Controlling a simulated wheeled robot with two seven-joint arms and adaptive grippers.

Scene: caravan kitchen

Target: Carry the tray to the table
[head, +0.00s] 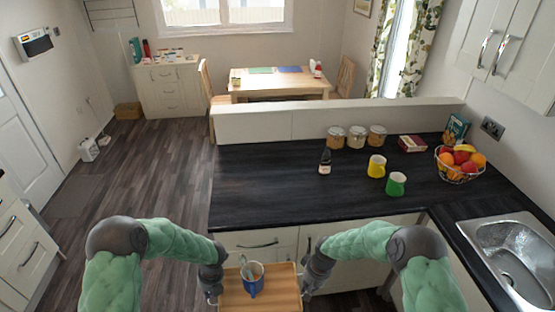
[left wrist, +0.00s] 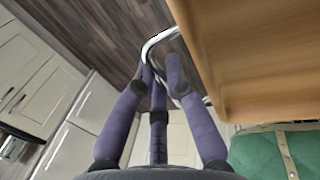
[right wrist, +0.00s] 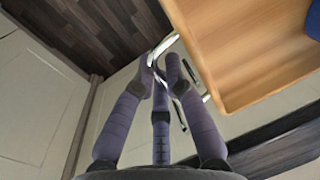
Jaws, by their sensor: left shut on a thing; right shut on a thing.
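The wooden tray (head: 272,301) is at the bottom middle of the head view, held between my two grippers in front of the counter. A blue mug (head: 251,283) with a spoon in it stands on the tray. My left gripper (head: 213,290) is shut on the tray's left metal handle (left wrist: 154,42). My right gripper (head: 306,287) is shut on the right metal handle (right wrist: 163,46). The wooden table (head: 280,86) stands at the far back, beyond the counter, with a green mat and a blue mat on it.
The dark counter (head: 300,200) with a raised white ledge (head: 290,123) lies between me and the table. It bears jars, a bottle, yellow and green mugs and a fruit basket (head: 459,165). Open wooden floor (head: 150,170) runs along the left. Chairs flank the table.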

